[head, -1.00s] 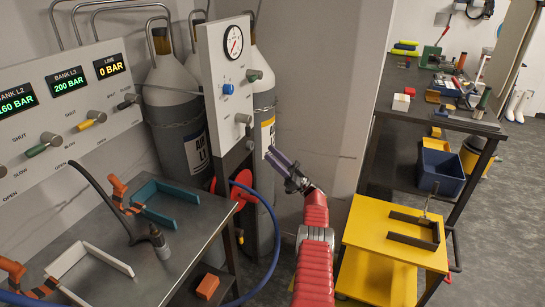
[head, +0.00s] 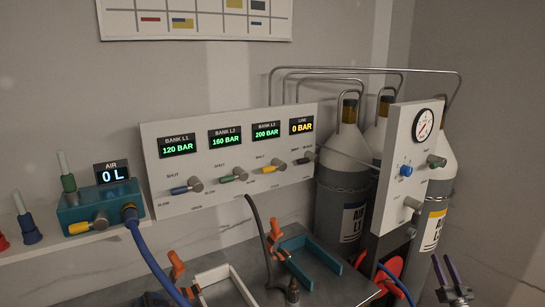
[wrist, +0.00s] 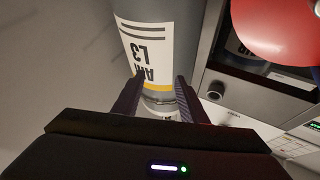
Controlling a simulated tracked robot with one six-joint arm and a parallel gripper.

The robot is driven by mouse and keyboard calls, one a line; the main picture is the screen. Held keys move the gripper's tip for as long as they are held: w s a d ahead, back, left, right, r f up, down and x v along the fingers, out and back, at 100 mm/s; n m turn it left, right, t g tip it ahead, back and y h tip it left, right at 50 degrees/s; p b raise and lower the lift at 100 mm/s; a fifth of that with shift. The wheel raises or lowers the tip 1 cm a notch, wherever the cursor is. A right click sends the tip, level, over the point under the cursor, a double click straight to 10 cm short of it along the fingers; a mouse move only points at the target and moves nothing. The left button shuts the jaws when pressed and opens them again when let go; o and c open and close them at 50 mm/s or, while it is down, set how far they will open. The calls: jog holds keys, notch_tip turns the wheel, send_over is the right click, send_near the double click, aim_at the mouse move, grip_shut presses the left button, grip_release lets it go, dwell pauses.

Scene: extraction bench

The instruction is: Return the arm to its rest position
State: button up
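My gripper (head: 443,266) shows at the lower right of the head view, low in front of the cylinders; the rest of my arm is below the frame. In the wrist view its two dark fingers (wrist: 158,88) stand apart with nothing held between them. Beyond the fingers is a grey gas cylinder (wrist: 150,45) with a white label reading L3. From the wrist view I cannot tell exactly how far the cylinder is from the fingertips.
The gauge panel (head: 405,150) stands left of my gripper, before several cylinders (head: 343,180). The bank panel (head: 235,150) is on the wall. A red round part (wrist: 275,30) is near in the wrist view.

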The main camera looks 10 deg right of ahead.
jog(key=w+d+f+m+g+h, duration=0.2)
jog(key=d+f+m+g+h, duration=0.15)
jog(key=d+f+g, duration=0.2)
jog(key=s+a+r+n+g+y, duration=0.15)
jog(key=s+a+r+g, duration=0.3)
jog(key=a, duration=0.75)
jog(key=s+a+r+g+y, duration=0.25)
jog(key=a+r+g, duration=0.25)
jog(key=a, duration=0.6)
jog(key=s+a+r+n+g+y, duration=0.1)
jog(key=s+a+r+g, duration=0.35)
jog(key=a, duration=0.75)
jog(key=s+a+r+n+y, duration=0.1)
jog(key=s+a+r, duration=0.5)
jog(key=a, duration=0.6)
jog(key=s+a+r+n+t+y, duration=0.1)
jog(key=s+a+r+n, duration=0.2)
jog(key=s+a+r, duration=0.3)
jog(key=s+a+r+n+t+y, duration=0.1)
jog(key=s+a+r, duration=0.5)
jog(key=s+a, duration=0.7)
jog(key=a, duration=0.5)
jog(key=shift+a+n, duration=0.2)
jog(key=shift+n, duration=0.2)
